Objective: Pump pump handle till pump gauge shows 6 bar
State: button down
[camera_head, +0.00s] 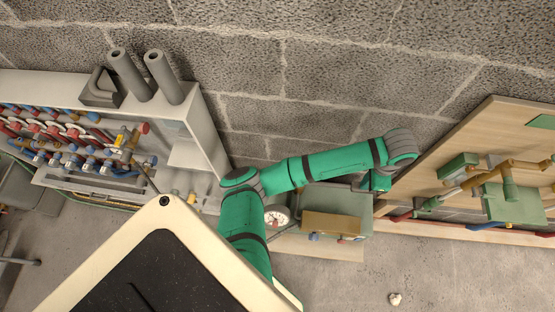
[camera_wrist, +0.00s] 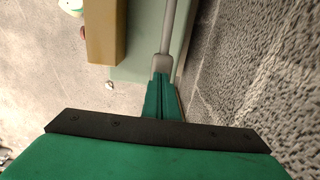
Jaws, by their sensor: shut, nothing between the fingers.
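The pump (camera_head: 345,208) is a green-grey unit with a brown block (camera_head: 332,223) on its front, low by the wall in the head view. Its round white pump gauge (camera_head: 277,215) is partly behind my arm, and its reading is too small to make out. In the wrist view the gauge (camera_wrist: 72,5) is cut off at the top edge. A grey rod, seemingly the pump handle (camera_wrist: 168,28), runs down to a grey end block (camera_wrist: 162,63). My gripper (camera_wrist: 161,78) is shut and empty, its tips right at that block; I cannot tell whether they touch. My gripper (camera_head: 379,182) also shows in the head view.
A grey cabinet (camera_head: 205,130) with rows of red and blue valves stands at the left. A wooden board (camera_head: 480,150) with green boxes and pipes is at the right. A block wall (camera_head: 330,60) rises behind. A small pale object (camera_head: 394,299) lies on otherwise clear floor.

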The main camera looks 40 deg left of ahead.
jog(key=shift+f, duration=0.15)
jog(key=shift+w+f, duration=0.1)
jog(key=shift+f, duration=1.1)
jog(key=shift+r, duration=5.1)
